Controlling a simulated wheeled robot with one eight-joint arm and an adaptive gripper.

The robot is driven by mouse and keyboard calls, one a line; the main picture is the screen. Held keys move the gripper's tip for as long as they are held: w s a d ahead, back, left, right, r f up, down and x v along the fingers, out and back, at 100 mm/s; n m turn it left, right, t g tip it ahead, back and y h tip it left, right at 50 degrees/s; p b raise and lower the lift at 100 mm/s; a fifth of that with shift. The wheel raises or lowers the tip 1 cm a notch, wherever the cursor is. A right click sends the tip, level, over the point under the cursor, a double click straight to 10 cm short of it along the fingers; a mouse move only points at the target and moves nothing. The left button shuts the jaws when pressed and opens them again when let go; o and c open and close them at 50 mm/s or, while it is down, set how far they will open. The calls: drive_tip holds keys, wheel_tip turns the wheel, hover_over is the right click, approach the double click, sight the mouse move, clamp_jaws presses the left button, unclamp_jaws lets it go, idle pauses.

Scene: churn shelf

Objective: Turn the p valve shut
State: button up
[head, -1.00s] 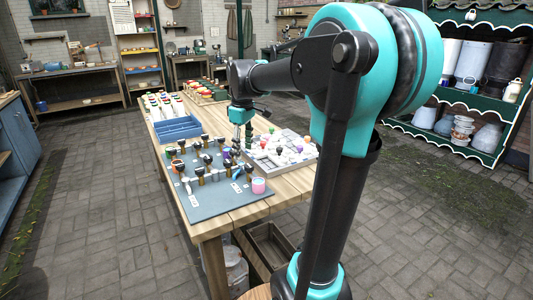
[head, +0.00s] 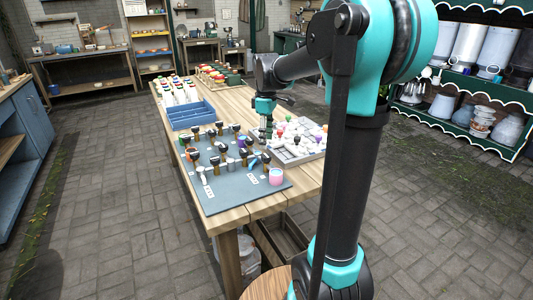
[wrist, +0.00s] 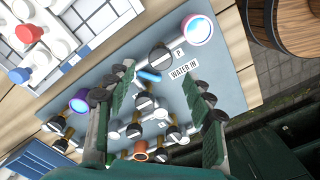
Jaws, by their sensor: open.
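The p valve (wrist: 160,56), a dark round knob with a pale bar across it, sits on a white pipe in the upper middle of the wrist view. A "P" label and a "WATER IN" plate (wrist: 184,70) are beside it. My gripper (wrist: 163,78) is open, with its green-padded fingers apart and nothing between them that I can see held. The valve shows just beyond the fingertips.
Several similar dark knobs crowd the board, with a blue handle (wrist: 149,76) close to the p valve. A tray of white pieces (head: 312,152) lies to the right, and a blue bin (head: 190,114) behind.

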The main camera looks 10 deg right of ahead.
sight(266, 155)
drive_tip(key=shift+f, duration=3.15)
drive_tip(key=c, duration=1.2)
